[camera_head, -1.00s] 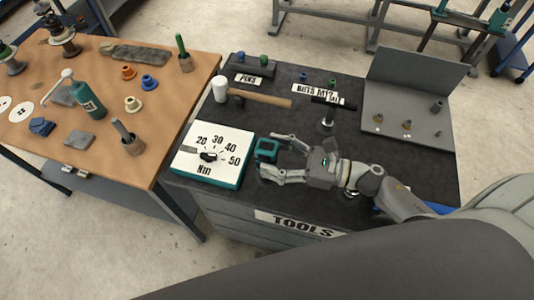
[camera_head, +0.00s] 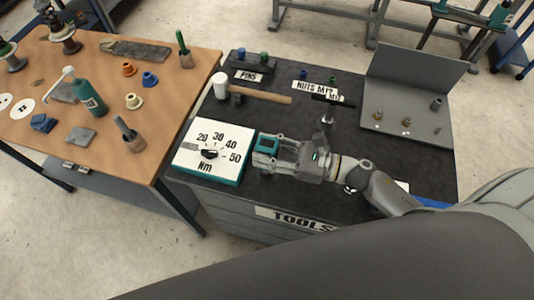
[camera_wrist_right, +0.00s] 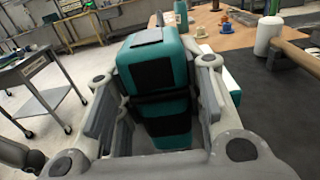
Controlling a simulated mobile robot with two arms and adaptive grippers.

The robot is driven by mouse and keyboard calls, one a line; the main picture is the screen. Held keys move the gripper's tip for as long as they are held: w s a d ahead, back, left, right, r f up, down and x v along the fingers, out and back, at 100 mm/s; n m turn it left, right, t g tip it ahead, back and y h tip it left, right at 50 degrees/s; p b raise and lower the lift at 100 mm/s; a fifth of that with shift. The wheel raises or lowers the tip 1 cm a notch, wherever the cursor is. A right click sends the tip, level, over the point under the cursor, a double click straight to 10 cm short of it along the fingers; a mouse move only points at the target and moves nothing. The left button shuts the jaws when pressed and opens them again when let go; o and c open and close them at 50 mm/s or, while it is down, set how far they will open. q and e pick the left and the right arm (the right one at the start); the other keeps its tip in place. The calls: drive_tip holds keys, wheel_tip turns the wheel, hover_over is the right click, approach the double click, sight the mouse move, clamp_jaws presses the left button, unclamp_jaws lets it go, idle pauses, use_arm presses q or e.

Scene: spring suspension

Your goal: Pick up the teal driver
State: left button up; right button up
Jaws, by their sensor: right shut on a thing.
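The teal driver (camera_head: 267,143) is a teal and black block-shaped tool on the dark top of the tool cabinet, just right of the torque dial box. My right gripper (camera_head: 276,151) is shut on it, with the fingers on both sides of its body. The right wrist view shows the driver (camera_wrist_right: 155,70) upright between the two fingers (camera_wrist_right: 158,105). Its lower part is partly hidden by the gripper, and I cannot tell whether it touches the cabinet top. My left gripper is not in view.
The white torque dial box (camera_head: 213,152) stands close left of the driver. A white-headed mallet (camera_head: 262,97), a T-handle tool (camera_head: 327,112) and a grey angled tray (camera_head: 408,110) lie behind. A wooden table (camera_head: 150,165) with several parts adjoins at the left.

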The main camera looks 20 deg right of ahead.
sight(277, 147)
drive_tip(key=shift+r, duration=0.15)
drive_tip(key=shift+r, duration=0.5)
wheel_tip(277, 147, up, 2)
drive_tip(key=shift+s+r, duration=0.15)
drive_tip(key=s+a+r, duration=0.1)
drive_tip(key=s+r, duration=0.8)
drive_tip(key=s, duration=0.4)
drive_tip(key=shift+s+a+r+p, duration=0.2)
drive_tip(key=shift+s+r+p, duration=0.1)
drive_tip(key=shift+s+p, duration=0.05)
